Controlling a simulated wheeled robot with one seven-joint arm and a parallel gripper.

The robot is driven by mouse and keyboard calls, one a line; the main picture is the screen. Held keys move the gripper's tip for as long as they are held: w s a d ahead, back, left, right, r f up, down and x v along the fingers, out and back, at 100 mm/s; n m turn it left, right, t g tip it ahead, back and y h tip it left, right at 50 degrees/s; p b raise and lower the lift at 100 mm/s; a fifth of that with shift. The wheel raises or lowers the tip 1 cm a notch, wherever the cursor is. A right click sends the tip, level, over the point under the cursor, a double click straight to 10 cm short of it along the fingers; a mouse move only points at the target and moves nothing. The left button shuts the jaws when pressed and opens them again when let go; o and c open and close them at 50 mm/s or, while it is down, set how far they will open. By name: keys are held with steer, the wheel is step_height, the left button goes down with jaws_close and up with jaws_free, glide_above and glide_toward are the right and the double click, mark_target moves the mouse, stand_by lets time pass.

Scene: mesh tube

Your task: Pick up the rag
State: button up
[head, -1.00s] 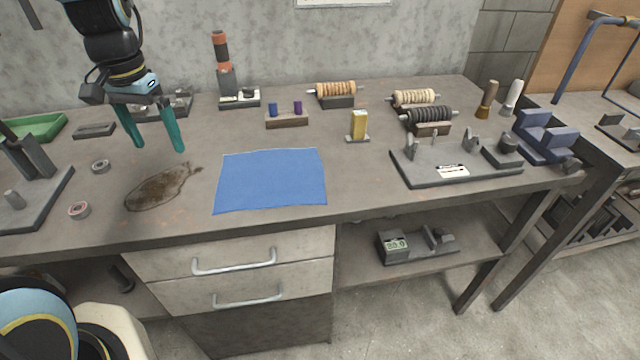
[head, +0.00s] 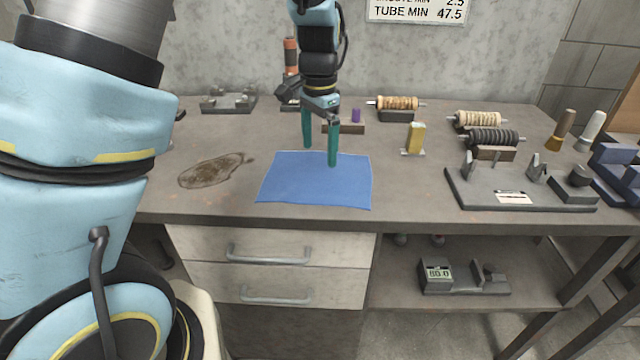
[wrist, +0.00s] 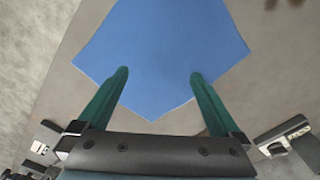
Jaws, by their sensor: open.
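The rag is most likely the flat blue cloth (head: 315,188) lying on the bench top near its front edge. It also shows in the wrist view (wrist: 160,50), ahead of and between my fingers. My gripper (head: 320,156) is open and empty, with its two green fingers pointing down at the back edge of the cloth. In the wrist view my gripper (wrist: 158,82) has its fingers wide apart, with a corner of the cloth between them. I cannot tell how high the fingertips are above the cloth. A brown, stained flat piece or smear (head: 215,170) lies left of the cloth.
A yellow block on a stand (head: 415,138) is right of the cloth. A small rack with a purple peg (head: 356,116) and several spools (head: 397,104) stand behind. A grey fixture (head: 520,190) is at the right. The bench around the cloth is mostly clear.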

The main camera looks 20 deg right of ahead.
step_height(320, 180, down, 5)
steer(key=b, duration=0.2)
steer(key=shift+b, duration=0.35)
steer(key=shift+f, duration=0.1)
steer(key=shift+c, duration=0.9)
steer(key=shift+a, duration=0.1)
steer(key=c, duration=1.3)
jaws_close()
step_height(320, 180, up, 12)
steer(key=p, duration=0.9)
step_height(320, 180, up, 10)
steer(key=f+p, duration=0.1)
steer(key=p, duration=0.7)
glide_above(319, 176)
steer(key=shift+w+b, duration=0.15)
steer(key=shift+b, duration=0.2)
